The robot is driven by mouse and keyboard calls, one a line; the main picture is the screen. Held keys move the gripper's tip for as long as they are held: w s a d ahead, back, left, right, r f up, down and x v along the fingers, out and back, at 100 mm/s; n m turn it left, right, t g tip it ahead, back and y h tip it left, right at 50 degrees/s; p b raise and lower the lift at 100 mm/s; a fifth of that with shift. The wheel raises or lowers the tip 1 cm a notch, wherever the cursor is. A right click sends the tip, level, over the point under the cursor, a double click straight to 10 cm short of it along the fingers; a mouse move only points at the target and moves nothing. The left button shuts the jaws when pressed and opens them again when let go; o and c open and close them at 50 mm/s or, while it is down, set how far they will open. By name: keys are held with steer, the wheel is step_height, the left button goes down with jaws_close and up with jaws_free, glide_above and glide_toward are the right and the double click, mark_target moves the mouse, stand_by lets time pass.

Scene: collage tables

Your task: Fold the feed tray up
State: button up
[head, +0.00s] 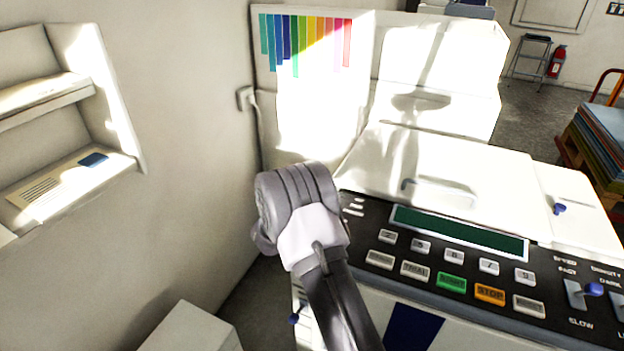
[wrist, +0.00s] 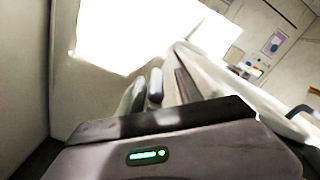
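A white duplicator machine (head: 440,165) with a black control panel stands at the right in the head view. I cannot make out the feed tray for certain; my arm covers part of the machine's left side. My gripper's end is hidden behind my own wrist in the head view. In the wrist view my gripper (wrist: 160,90) points at a brightly lit white surface (wrist: 135,35), and a pale edge runs close by on the right. The narrow grey fingers look close together, but whether they hold anything is unclear.
A wall with shelves (head: 75,175) is at the left. A white box (head: 190,330) stands low at the front left. A cabinet with a colour chart (head: 305,45) is behind. Stacked coloured sheets (head: 598,135) and a fire extinguisher (head: 556,61) are at the far right.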

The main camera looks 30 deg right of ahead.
steer(key=shift+r, duration=0.2)
stand_by(0.6)
steer(key=p+v, duration=0.2)
steer(key=v, duration=1.5)
steer(key=shift+a, duration=0.2)
steer(key=a+r+n+t+y, duration=0.1)
steer(key=a+r+n+y, duration=0.2)
steer(key=r+n+y, duration=0.3)
steer(key=a+r+n+y, duration=0.4)
steer(key=r+n, duration=0.2)
steer(key=r, duration=0.1)
steer(key=s+a+r+n+y, duration=0.4)
steer(key=n, duration=0.2)
steer(key=s+a+f+n+g+y, duration=0.1)
steer(key=s+n+g, duration=0.5)
steer(key=s+n, duration=1)
steer(key=s+a+y, duration=0.1)
steer(key=s, duration=1)
steer(key=shift+s+f, duration=0.3)
